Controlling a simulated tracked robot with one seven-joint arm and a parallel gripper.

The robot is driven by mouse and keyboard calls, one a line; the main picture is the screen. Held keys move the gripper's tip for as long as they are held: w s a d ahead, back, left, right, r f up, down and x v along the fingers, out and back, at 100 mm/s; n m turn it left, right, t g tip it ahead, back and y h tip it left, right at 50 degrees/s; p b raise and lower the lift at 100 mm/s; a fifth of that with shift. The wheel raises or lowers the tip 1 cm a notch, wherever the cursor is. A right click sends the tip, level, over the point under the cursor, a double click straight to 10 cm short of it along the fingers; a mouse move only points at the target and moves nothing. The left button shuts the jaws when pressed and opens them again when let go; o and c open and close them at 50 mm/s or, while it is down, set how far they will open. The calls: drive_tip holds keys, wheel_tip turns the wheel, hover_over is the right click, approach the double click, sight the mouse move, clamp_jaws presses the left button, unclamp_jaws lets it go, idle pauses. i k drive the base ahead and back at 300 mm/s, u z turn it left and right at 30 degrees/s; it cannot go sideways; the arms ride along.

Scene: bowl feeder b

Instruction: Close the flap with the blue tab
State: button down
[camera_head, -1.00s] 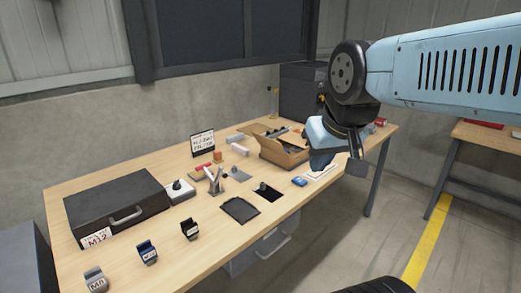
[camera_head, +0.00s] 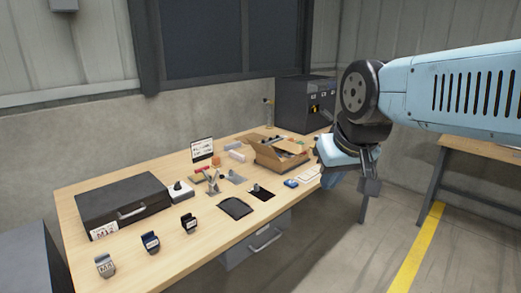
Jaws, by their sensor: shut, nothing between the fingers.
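Three small pieces with labels stand in a slanting row near the table's front left. The middle one (camera_head: 150,243) looks blue, the nearest one (camera_head: 105,265) grey and the farthest one (camera_head: 189,222) dark. I cannot tell for sure which part is the flap with the blue tab, or how far open it is. A small blue item (camera_head: 290,183) also lies at the table's right front edge. My gripper (camera_head: 370,187) is shut and empty. It hangs at the right, beyond the table's front edge, far from the row of labelled pieces.
A black case (camera_head: 122,203) lies at the table's left. An open cardboard box (camera_head: 277,158) and a dark cabinet (camera_head: 305,103) stand at the back right. A dark tray (camera_head: 235,208) is near the front edge. Bare tabletop (camera_head: 210,245) lies right of the labelled row.

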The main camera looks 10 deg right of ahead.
sight(268, 151)
drive_tip(key=z, duration=0.2)
drive_tip(key=i, duration=1.55)
drive_tip(key=u, duration=0.75)
drive_tip(key=k, duration=1.25)
drive_tip(key=z, duration=0.65)
drive_tip(key=i, duration=0.95)
